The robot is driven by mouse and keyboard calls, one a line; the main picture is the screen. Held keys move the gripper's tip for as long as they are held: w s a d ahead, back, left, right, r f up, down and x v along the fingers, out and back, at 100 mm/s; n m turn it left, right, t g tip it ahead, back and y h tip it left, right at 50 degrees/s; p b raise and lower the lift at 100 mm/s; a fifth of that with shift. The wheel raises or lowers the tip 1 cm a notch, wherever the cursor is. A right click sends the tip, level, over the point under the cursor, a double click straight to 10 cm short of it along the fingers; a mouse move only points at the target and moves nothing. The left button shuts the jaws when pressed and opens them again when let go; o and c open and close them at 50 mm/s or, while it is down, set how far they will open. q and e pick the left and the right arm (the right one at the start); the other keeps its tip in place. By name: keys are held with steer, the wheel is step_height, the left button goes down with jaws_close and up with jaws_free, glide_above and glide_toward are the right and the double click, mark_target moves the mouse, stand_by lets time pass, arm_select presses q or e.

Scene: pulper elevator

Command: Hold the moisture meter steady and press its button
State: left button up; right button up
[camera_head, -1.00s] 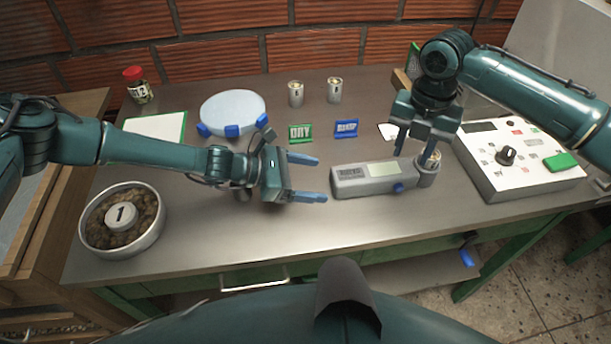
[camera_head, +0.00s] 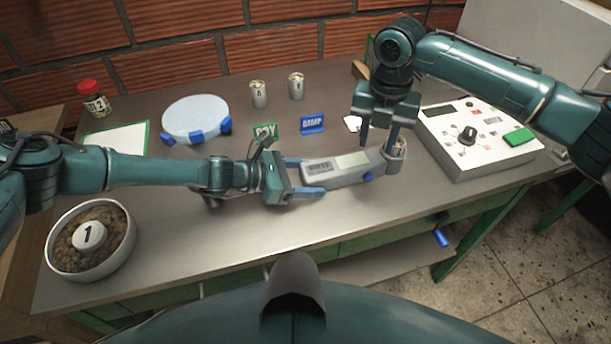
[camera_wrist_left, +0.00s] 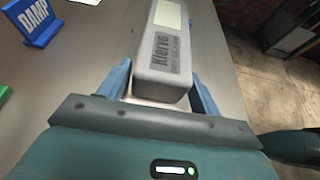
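The moisture meter (camera_head: 318,171) is a grey oblong box lying on the table, with a pale screen, a blue button (camera_head: 367,177) on its near side and a round cup (camera_head: 396,150) at its right end. My left gripper (camera_head: 300,177) is open, its blue fingers on either side of the meter's left end. In the left wrist view the meter's labelled end (camera_wrist_left: 163,55) lies between the fingers (camera_wrist_left: 162,88); whether they touch it I cannot tell. My right gripper (camera_head: 378,138) points down with fingers apart, just behind the screen and beside the cup, partly covering it.
A white control box (camera_head: 480,160) with a dial stands right of the meter. Behind are two small cups (camera_head: 259,94), the DAMP sign (camera_head: 312,123), a green sign (camera_head: 265,131) and a round pale-blue dish (camera_head: 196,117). A bowl of beans (camera_head: 75,268) is front left.

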arm_select(q)
steer(key=c, duration=0.9)
arm_select(e)
jaws_close()
stand_by(0.8)
stand_by(0.4)
